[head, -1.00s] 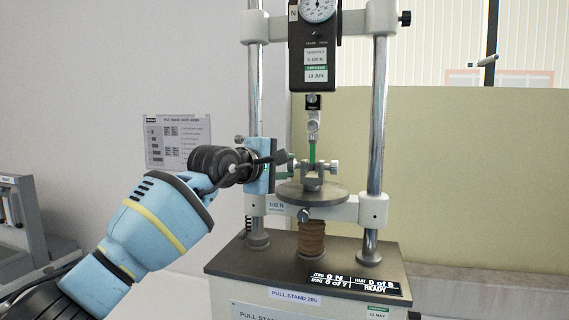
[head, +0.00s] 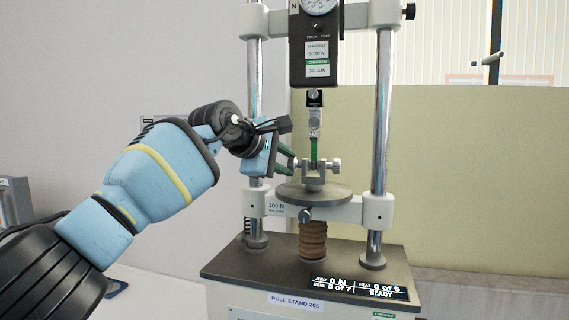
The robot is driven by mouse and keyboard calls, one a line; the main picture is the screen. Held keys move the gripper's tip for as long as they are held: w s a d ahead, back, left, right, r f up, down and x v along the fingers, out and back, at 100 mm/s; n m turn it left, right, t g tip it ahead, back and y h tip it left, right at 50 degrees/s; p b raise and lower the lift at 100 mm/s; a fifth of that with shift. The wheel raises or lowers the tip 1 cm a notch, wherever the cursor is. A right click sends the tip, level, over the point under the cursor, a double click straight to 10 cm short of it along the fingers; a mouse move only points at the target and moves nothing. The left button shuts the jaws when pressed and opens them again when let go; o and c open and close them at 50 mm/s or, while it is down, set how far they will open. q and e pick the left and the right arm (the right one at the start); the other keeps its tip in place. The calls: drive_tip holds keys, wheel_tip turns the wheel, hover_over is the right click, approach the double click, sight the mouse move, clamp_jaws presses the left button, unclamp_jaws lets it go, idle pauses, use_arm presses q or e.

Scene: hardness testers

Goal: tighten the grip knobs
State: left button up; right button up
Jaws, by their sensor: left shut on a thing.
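The pull stand's lower grip (head: 314,175) sits on the round plate (head: 318,193), with a silver knob on its right side (head: 336,165). My left gripper (head: 292,163) comes in from the left, its green fingers shut at the grip's left knob, which they mostly hide. The upper grip (head: 314,119) hangs below the black force gauge (head: 315,62). A green strip (head: 314,150) stands upright between the two grips. My right gripper is not in view.
Two chrome columns, left (head: 254,100) and right (head: 381,130), flank the grips. The base display (head: 358,287) reads 0 N and READY. A knob (head: 305,214) sticks out below the plate. The space right of the right column is clear.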

use_arm(q)
drive_tip(key=o, duration=0.7)
drive_tip(key=shift+a+r, duration=0.1)
drive_tip(key=shift+v, duration=1)
drive_tip(key=shift+p+v, duration=0.35)
drive_tip(key=shift+v, duration=2.45)
